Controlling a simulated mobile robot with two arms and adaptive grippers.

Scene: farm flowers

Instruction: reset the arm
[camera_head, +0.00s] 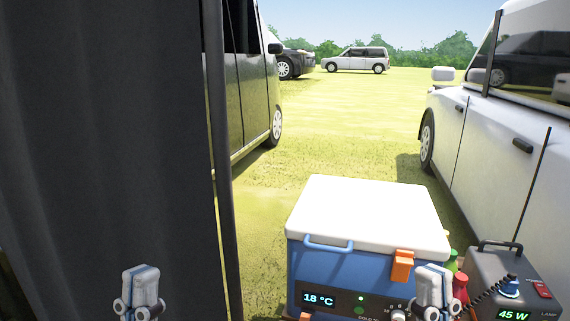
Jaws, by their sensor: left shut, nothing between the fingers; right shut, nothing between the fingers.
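My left gripper (140,312) shows at the bottom edge, left of the middle, in front of a dark curtain. Its fingertips are at or below the picture's edge; it is shut and holds nothing. My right gripper (433,312) shows at the bottom edge, right of the middle, in front of the right part of a blue cooler box. It is shut and empty too. Both arms' lower parts are cut off by the frame.
The blue cooler box (330,272) has a white lid and an orange latch (402,266). A grey power unit (500,268) and small bottles (459,285) stand right of it. A dark curtain (100,130) and pole (219,150) fill the left. Parked vehicles stand on grass beyond.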

